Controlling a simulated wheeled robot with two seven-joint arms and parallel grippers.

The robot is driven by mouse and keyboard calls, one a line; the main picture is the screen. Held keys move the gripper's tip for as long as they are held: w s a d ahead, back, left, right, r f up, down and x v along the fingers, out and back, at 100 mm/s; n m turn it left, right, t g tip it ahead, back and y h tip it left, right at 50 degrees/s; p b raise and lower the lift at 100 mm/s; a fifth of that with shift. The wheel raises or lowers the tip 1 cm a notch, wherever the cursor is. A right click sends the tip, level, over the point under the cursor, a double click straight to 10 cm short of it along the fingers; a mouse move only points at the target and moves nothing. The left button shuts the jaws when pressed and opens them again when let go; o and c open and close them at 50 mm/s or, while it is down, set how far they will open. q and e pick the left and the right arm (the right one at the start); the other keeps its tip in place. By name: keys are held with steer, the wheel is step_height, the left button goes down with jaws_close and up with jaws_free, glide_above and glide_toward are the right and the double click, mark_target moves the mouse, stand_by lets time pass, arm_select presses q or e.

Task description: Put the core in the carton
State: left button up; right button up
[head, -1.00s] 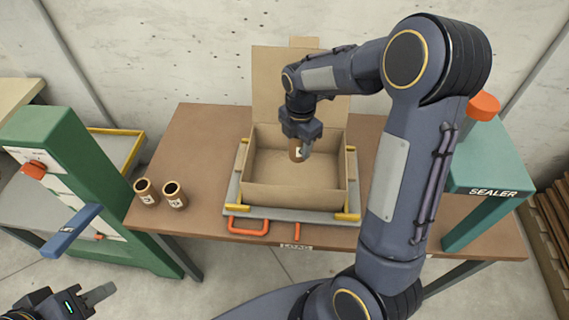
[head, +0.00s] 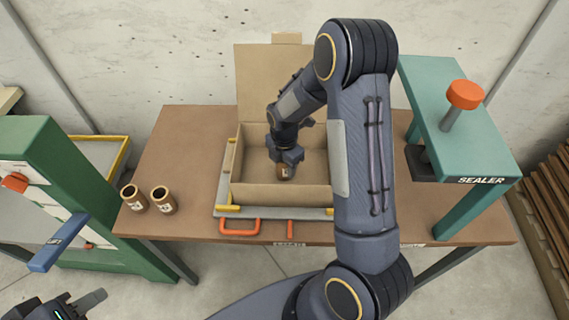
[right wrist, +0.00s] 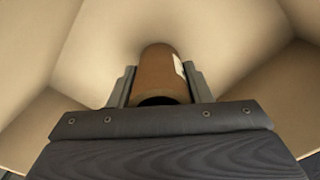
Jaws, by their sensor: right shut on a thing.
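The carton (head: 262,195) stands open on a grey tray on the brown table, its back flap raised. My right gripper (head: 286,164) is inside the carton's opening, shut on a brown core (head: 284,173) with a white label. In the right wrist view the core (right wrist: 157,72) sits between both fingers, with the carton walls around it. I cannot tell whether the core touches the carton floor. My right arm hides the carton's right side. My left gripper (head: 85,305) is at the bottom left corner, away from the table; its jaws are partly cut off.
Two more labelled cores, one (head: 133,197) and another (head: 163,200), stand on the table left of the tray (head: 222,200). The teal sealer (head: 460,140) with an orange knob stands at the right. A green machine (head: 60,180) is at the left. An orange handle (head: 240,226) sits at the tray's front.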

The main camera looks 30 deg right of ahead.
steer(key=shift+f, duration=0.1)
steer(key=o, duration=1)
